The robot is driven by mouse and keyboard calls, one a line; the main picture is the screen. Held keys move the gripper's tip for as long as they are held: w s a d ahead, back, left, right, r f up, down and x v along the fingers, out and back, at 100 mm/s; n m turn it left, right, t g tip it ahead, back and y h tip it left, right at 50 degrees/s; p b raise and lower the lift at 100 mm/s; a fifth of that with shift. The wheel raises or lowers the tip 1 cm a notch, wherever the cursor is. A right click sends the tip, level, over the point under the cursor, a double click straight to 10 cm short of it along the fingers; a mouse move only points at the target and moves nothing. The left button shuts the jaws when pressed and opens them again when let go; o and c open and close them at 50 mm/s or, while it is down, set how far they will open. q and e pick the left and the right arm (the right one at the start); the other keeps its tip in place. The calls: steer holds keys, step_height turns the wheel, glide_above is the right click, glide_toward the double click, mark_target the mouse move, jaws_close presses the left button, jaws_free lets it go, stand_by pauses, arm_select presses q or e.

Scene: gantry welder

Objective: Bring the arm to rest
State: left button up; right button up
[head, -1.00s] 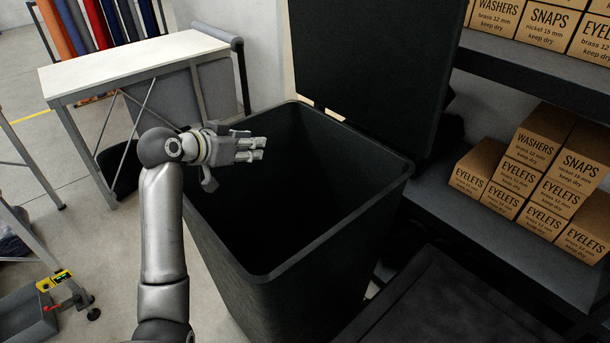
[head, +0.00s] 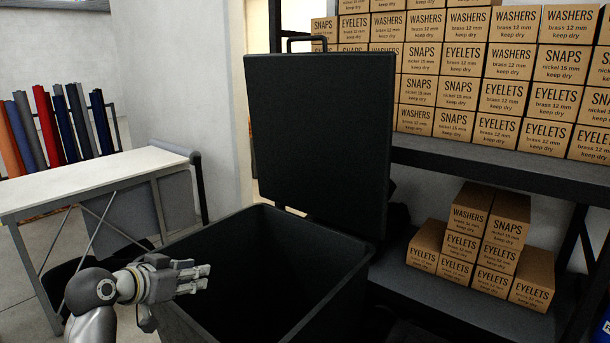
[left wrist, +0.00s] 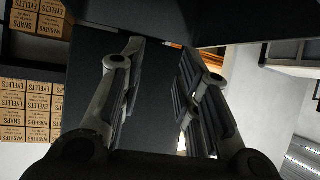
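My left arm comes in at the lower left of the head view. Its left gripper (head: 207,278) is over the left rim of an open black bin (head: 321,245). In the left wrist view the two fingers of this gripper (left wrist: 162,65) stand apart with nothing between them, so it is open and empty. My right arm and right gripper are not in view.
The bin's raised black lid (head: 320,140) stands upright behind it. A shelf (head: 480,165) with several labelled cartons (head: 470,250) is at the right. A white-topped table (head: 95,182) stands left, with fabric rolls (head: 60,125) behind it.

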arm_select(q)
steer(key=s+d+f+n+g+y, duration=0.1)
steer(key=s+d+f+g+y, duration=0.2)
steer(key=s+f, duration=1.5)
steer(key=s+f+n+g+y, duration=0.15)
steer(key=s+f, duration=0.25)
steer(key=s, duration=0.6)
steer(key=s+f+g, duration=0.3)
steer(key=s+f, duration=0.1)
steer(key=s, duration=0.7)
step_height(320, 180, down, 27)
steer(key=g+b, duration=0.2)
steer(key=s+a+f+b, duration=0.2)
steer(key=s+f, duration=1.6)
steer(key=shift+g, duration=0.35)
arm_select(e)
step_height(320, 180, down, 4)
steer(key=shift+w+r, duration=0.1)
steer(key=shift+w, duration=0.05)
